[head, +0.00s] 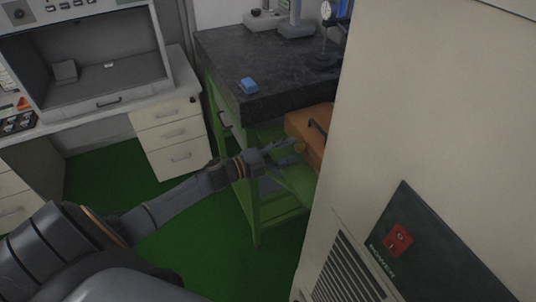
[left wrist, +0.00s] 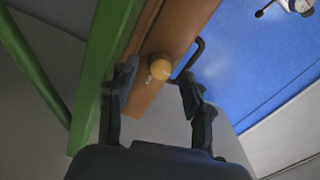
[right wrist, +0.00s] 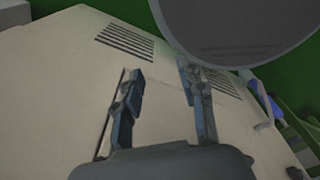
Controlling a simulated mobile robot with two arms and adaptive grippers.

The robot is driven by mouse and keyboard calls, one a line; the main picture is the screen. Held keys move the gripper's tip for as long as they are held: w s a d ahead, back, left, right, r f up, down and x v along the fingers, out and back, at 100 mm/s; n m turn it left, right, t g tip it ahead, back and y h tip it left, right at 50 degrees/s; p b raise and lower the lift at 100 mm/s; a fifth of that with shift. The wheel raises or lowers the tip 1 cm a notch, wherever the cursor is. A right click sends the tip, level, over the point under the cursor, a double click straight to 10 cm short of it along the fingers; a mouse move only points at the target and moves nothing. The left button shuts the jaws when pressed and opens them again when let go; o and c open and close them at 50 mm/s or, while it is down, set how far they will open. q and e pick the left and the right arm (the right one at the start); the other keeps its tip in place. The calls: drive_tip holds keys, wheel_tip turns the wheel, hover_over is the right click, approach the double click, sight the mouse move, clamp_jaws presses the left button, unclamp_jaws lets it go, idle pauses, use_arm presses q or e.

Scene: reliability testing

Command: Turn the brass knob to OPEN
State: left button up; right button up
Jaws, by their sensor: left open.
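The brass knob (left wrist: 160,68) is a round yellow-gold piece on the front of an orange-brown box (head: 302,123). White marks show beside it, too small to read. In the head view the knob is hard to make out near the fingers. My right gripper (right wrist: 160,73) shows only in the right wrist view, open and empty.
A dark handle (left wrist: 190,58) sits right of the knob. A tall beige cabinet with a red switch (head: 398,240) fills the right. Green floor (head: 105,190) is free at left.

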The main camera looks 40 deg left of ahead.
use_arm(q)
drive_tip(key=v, duration=0.9)
drive_tip(key=shift+s, duration=0.3)
drive_tip(key=shift+a, duration=0.15)
drive_tip(key=s+a+f+n+g+y+b, duration=0.1)
drive_tip(key=s+f+n+y, duration=0.25)
drive_tip(key=f, duration=0.75)
drive_tip(key=s+a+f+n+g+y+b, duration=0.1)
drive_tip(key=s+f+n+g+y, duration=0.25)
drive_tip(key=f, duration=0.75)
drive_tip(key=s+a+f+n+y, duration=0.15)
drive_tip(key=s+f+n, duration=0.4)
drive_tip(key=f, duration=0.55)
drive_tip(key=s+d+f+n+g, duration=0.2)
drive_tip(key=s+d+f, duration=0.3)
drive_tip(key=s, duration=0.5)
drive_tip(key=s+d+f+n+g+b, duration=0.1)
drive_tip(key=s+d+f+g, duration=0.3)
drive_tip(key=s+f, duration=0.4)
drive_tip(key=s+d+f+n+g+b, duration=0.1)
drive_tip(key=s+d+f+n+g, duration=0.2)
drive_tip(key=s, duration=0.9)
drive_tip(key=d+f+g, duration=0.1)
drive_tip(key=d+f, duration=0.2)
drive_tip(key=f, duration=0.1)
drive_tip(key=shift+d+f+n+y, duration=0.3)
drive_tip(key=shift+f+n+y, duration=0.05)
